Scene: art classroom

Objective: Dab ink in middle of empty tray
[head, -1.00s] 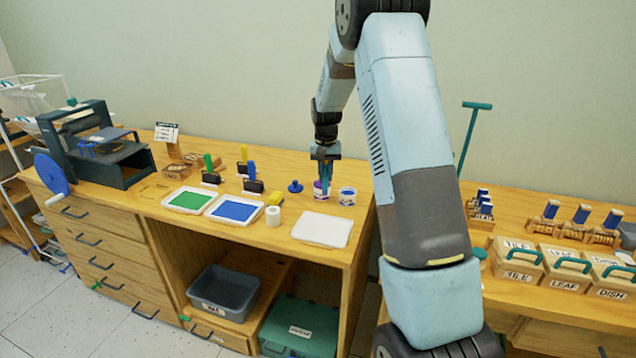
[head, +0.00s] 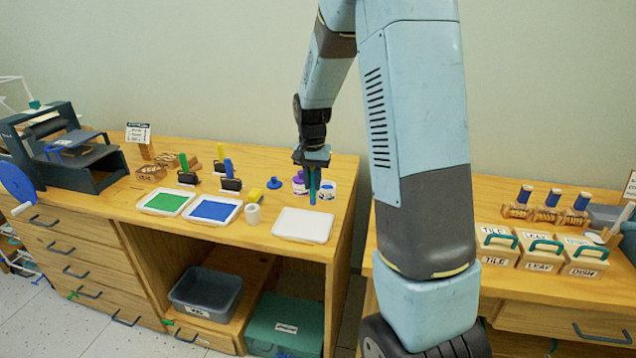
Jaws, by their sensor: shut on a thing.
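The empty white tray (head: 303,225) lies flat near the front right of the left bench, with no ink showing on it. My gripper (head: 312,192) points down behind the tray, in front of the two ink jars. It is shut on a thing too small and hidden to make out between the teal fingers. A purple-topped jar (head: 299,186) stands just left of the gripper. A white jar with a blue label (head: 328,190) stands just right. A round blue lid (head: 274,183) lies left of the jars.
A green-inked tray (head: 167,202) and a blue-inked tray (head: 215,209) lie to the left. Rollers, including one with a blue handle (head: 230,176), stand behind. A press (head: 75,150) is at far left.

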